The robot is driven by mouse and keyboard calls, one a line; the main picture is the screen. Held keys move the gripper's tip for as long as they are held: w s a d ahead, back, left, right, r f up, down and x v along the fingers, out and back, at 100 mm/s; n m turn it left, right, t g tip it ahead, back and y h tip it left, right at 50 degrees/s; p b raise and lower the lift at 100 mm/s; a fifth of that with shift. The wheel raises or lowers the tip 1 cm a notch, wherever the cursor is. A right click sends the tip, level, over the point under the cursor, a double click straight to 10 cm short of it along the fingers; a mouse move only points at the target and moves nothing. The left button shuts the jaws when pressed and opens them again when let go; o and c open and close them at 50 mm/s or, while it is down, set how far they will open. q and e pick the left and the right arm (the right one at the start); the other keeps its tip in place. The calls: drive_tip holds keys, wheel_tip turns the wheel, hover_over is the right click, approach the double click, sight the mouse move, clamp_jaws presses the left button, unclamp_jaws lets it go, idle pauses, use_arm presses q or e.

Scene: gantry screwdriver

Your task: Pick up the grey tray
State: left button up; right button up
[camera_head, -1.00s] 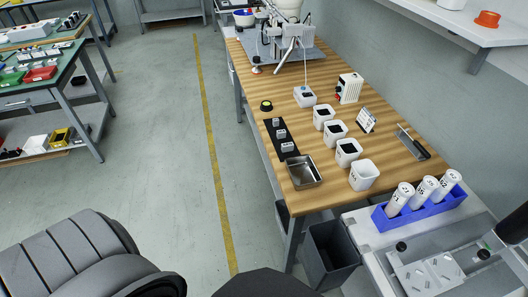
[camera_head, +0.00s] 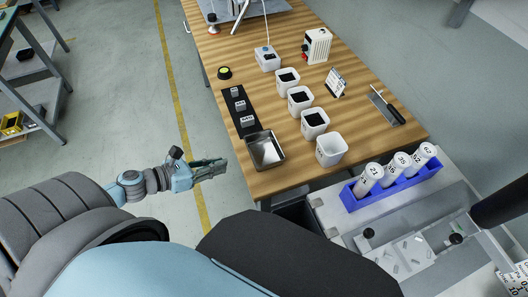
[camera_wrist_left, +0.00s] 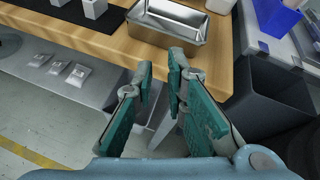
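The grey tray (camera_head: 265,150) is a shiny metal open box at the near left corner of the wooden table (camera_head: 240,182). It also shows at the top of the left wrist view (camera_wrist_left: 168,22), just beyond my fingertips. My left gripper (camera_head: 226,166) is left of the tray, short of the table edge and apart from it. In the left wrist view its two green-padded fingers (camera_wrist_left: 161,72) stand apart with nothing between them. My right gripper is not in either view.
A black mat (camera_head: 233,114) with small labelled blocks lies behind the tray. White cups (camera_head: 331,150) stand in a row to its right. A dark bin (camera_head: 296,216) is below the table edge. A blue rack (camera_head: 395,182) with white bottles stands at right.

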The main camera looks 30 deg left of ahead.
sight(271, 164)
use_arm(q)
drive_tip(key=w+d+m, duration=0.1)
drive_tip(key=d+m, duration=0.1)
drive_tip(key=d, duration=0.1)
drive_tip(key=w+d+m+g+h, duration=0.1)
drive_tip(key=w+d, duration=0.1)
drive_tip(key=d, duration=0.1)
drive_tip(key=w+d+m+h, duration=0.1)
drive_tip(key=w+d+m, duration=0.1)
drive_tip(key=d, duration=0.1)
drive_tip(key=shift+w+d+f+m, duration=0.2)
drive_tip(key=shift+w+m, duration=0.05)
drive_tip(key=shift+m, duration=0.05)
drive_tip(key=x, duration=0.5)
drive_tip(key=shift+d+f, duration=0.3)
drive_tip(key=shift+g, duration=0.3)
drive_tip(key=shift+c, duration=0.3)
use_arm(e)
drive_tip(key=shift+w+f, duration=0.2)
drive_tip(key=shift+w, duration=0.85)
use_arm(q)
clamp_jaws()
drive_tip(key=shift+s+a, duration=0.1)
drive_tip(key=shift+r, duration=0.1)
